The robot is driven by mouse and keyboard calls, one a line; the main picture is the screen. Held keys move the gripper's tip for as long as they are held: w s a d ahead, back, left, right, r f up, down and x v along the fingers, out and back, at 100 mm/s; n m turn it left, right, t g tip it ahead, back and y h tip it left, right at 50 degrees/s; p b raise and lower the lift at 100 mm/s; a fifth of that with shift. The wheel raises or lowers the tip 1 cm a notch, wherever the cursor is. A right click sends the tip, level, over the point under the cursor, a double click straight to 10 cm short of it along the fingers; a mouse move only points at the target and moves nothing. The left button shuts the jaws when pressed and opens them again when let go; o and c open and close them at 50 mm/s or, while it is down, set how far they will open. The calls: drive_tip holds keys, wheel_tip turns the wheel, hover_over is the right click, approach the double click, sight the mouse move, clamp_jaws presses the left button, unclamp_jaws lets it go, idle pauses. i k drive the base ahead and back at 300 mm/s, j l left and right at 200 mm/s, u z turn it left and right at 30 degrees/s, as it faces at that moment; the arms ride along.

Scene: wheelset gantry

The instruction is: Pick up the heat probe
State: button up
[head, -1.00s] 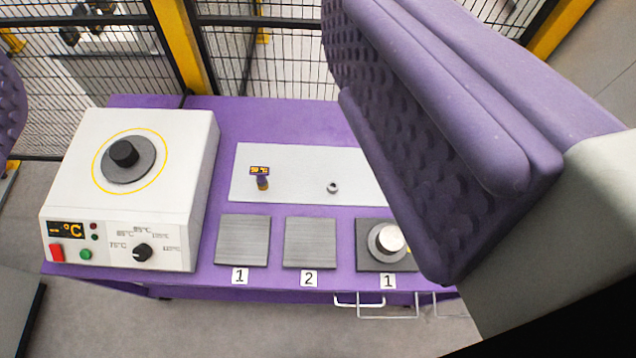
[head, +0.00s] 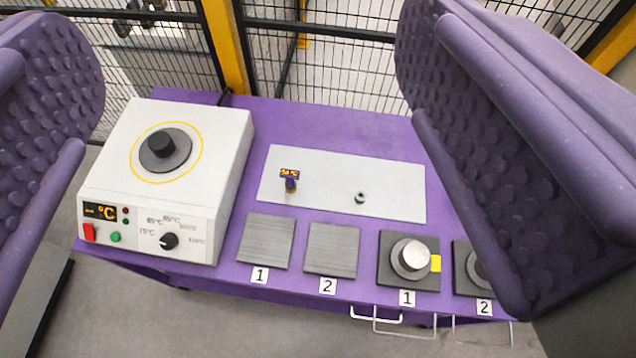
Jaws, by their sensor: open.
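The heat probe (head: 290,180) is a small purple and dark piece with a lit orange display. It stands on the light grey plate (head: 400,190) on the purple table, left of the plate's middle. My gripper (head: 268,170) is open, with one purple padded finger at the left edge of the view and the other at the right. The fingers are close to the camera and the probe shows in the gap between them, well beyond them. Nothing is between the pads. The right finger hides the table's right end.
A white heater box (head: 160,180) with dials and a dark round top stands at the left. A small dark ring (head: 360,197) sits on the grey plate. Metal squares marked 1 (head: 265,241) and 2 (head: 331,249) lie in front, beside a silver cylinder (head: 411,258). A mesh fence (head: 340,70) stands behind.

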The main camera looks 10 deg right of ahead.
sight(290, 175)
drive_tip(key=i+u, duration=0.75)
drive_tip(key=i+l, duration=0.05)
